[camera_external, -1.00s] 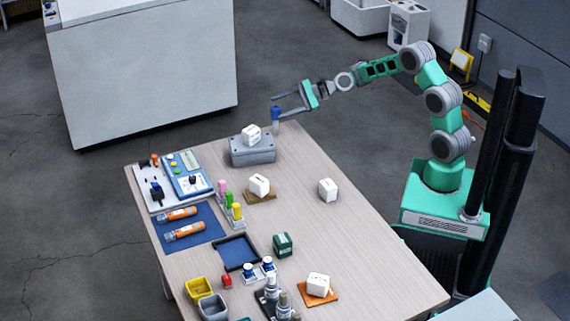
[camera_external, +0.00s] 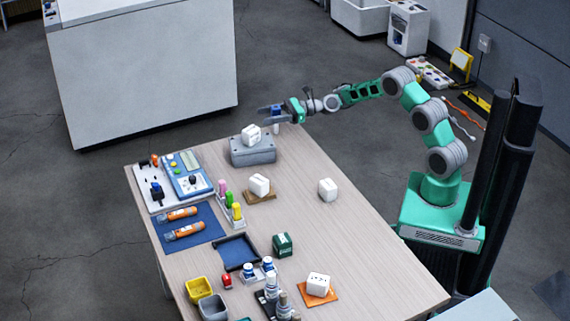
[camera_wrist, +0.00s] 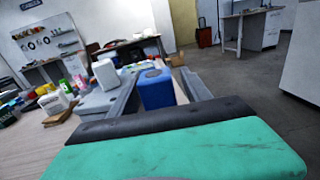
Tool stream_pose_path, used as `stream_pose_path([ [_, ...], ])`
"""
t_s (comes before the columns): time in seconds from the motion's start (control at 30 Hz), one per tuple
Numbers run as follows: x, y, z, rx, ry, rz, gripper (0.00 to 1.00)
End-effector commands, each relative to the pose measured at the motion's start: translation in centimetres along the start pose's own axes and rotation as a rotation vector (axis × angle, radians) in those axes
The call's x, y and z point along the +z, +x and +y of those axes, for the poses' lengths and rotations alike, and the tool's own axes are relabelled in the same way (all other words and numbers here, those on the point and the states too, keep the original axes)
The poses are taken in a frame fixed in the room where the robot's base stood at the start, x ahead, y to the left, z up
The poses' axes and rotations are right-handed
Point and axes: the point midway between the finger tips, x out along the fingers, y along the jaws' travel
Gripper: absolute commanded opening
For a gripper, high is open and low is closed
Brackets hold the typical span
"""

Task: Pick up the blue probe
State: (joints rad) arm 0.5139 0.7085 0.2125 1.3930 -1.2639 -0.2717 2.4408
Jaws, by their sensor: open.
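The blue probe (camera_external: 277,110) stands upright at the far corner of the wooden table (camera_external: 300,240), to the right of the grey box. In the wrist view the blue probe (camera_wrist: 157,90) shows as a blue block with a rounded top between my two fingers. My gripper (camera_external: 266,114) is level and reaches around the probe from the right. In the wrist view my gripper (camera_wrist: 158,76) is open, one finger on each side of the probe. Contact cannot be made out. The probe's lower part is mostly hidden by my gripper.
A grey box (camera_external: 252,153) with a white block (camera_external: 251,134) on top stands close to my gripper's left. Another white block (camera_external: 259,185) sits on a brown pad, and one (camera_external: 327,190) stands alone. The table's right side is mostly clear.

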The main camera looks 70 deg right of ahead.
Motion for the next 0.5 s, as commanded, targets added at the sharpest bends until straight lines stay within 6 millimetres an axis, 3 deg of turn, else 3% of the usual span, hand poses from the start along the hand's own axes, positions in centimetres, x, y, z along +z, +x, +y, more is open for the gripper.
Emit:
stream_pose_path([
  [0.13,0.02,-0.04,-0.01,0.000,0.000,0.000,0.55],
  [0.5,0.01,-0.07,-0.01,0.000,0.000,0.001,0.24],
])
